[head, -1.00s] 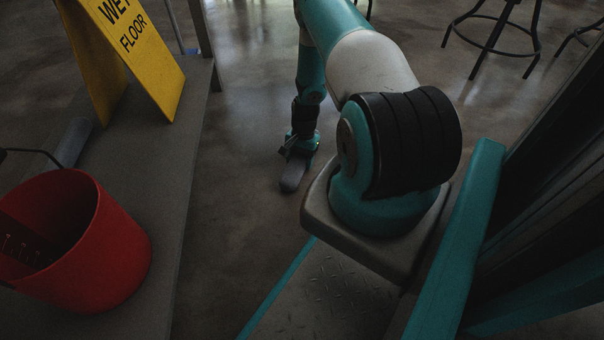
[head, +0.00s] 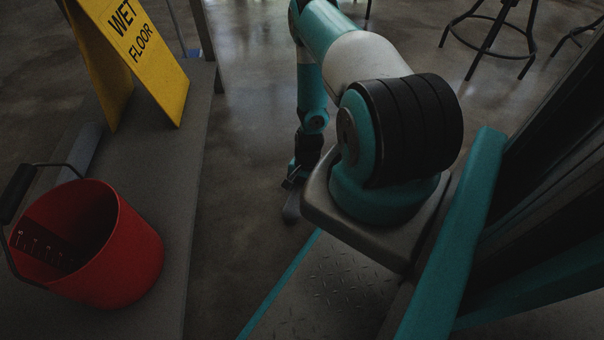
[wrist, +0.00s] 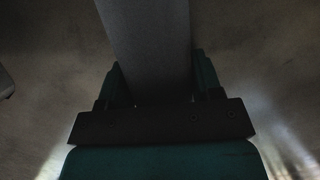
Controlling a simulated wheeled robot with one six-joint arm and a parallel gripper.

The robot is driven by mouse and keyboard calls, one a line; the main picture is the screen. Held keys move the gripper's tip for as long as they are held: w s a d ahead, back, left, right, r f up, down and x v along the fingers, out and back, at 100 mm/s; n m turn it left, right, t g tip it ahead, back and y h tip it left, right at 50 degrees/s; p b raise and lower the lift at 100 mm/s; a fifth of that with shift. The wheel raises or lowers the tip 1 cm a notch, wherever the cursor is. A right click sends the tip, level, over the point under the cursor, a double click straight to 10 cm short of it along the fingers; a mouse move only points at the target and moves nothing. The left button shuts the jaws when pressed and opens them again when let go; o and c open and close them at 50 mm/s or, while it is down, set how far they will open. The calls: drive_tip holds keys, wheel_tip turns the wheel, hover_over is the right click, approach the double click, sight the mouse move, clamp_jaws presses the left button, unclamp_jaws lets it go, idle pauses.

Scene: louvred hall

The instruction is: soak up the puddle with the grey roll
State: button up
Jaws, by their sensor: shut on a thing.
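My gripper (head: 294,178) is low over the floor, left of my arm's base. It also shows in the wrist view (wrist: 158,84), its two fingers shut on either side of the grey roll (wrist: 146,40). The roll sticks out past the fingers toward the top of the wrist view. In the head view the roll's end (head: 291,211) hangs below my gripper, near or on the floor; I cannot tell whether it touches. I cannot make out a distinct puddle; the dark floor (head: 245,215) has only soft sheen.
A grey bench or ledge (head: 172,200) runs along the left. On it stand a red bucket (head: 130,245) with a dark handle, a yellow wet floor sign (head: 160,75) and a grey-blue cylinder (head: 84,150). Dark stools (head: 490,35) stand at the back right.

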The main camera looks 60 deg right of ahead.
drive_tip(key=shift+s+a, duration=0.15)
drive_tip(key=shift+a, duration=0.05)
drive_tip(key=shift+w+d+f+b, duration=0.1)
drive_tip(key=shift+w+d+b, duration=0.2)
drive_tip(key=shift+w+d, duration=0.1)
drive_tip(key=w+d+b, duration=0.1)
drive_tip(key=w+d, duration=0.1)
drive_tip(key=w+d+b, duration=0.2)
drive_tip(key=d, duration=0.1)
drive_tip(key=w+d+b, duration=0.1)
drive_tip(key=w+d, duration=0.1)
drive_tip(key=shift+d, duration=0.2)
drive_tip(key=shift+w+d+b, duration=0.45)
drive_tip(key=shift+d+b, duration=0.05)
drive_tip(key=shift+d, duration=0.05)
